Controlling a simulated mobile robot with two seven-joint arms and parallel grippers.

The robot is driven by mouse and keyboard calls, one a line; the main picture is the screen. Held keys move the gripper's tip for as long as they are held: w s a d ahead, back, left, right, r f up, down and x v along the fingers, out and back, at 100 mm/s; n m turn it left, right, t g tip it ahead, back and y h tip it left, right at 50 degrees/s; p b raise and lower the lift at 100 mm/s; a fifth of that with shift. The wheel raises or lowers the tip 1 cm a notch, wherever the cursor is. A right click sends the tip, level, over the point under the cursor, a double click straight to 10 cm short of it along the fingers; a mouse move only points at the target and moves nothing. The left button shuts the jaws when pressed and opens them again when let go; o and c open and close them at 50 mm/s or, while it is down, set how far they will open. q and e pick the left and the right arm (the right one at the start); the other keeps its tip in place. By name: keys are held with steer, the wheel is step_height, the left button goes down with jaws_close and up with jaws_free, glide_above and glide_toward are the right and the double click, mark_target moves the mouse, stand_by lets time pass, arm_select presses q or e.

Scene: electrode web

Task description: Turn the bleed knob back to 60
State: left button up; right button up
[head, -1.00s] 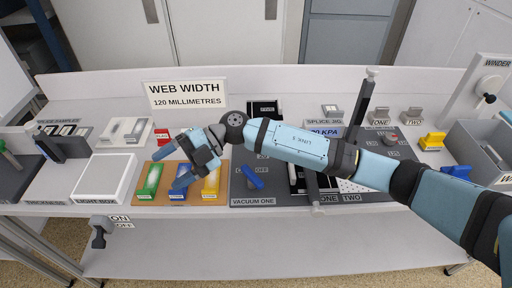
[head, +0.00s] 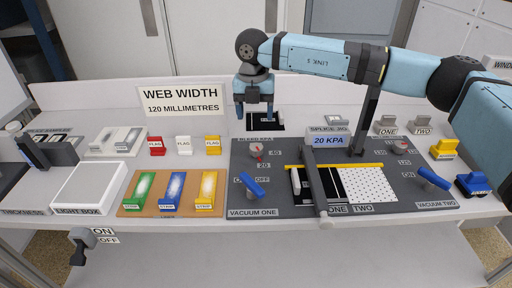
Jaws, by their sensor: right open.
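The bleed knob (head: 257,150), a small reddish-and-white dial, sits at the upper left of the grey splice board (head: 240,205), under a partly hidden "BLEED KPA" label. Marks 20 and 40 show beside it; the mark its pointer faces is too small to read. My right gripper (head: 254,114) hangs fingers down behind and above the knob in the picture, open and empty, apart from it. My left gripper is not in view.
Blue levers for vacuum one (head: 253,187) and vacuum two (head: 433,179) stand on the board. A tray with coloured strips (head: 130,208) and flags (head: 184,145) lie left.

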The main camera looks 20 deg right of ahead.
mark_target(256, 147)
step_height(256, 147, down, 11)
steer(key=shift+d+f+b, duration=0.1)
steer(key=shift+b, duration=0.45)
steer(key=c, duration=0.9)
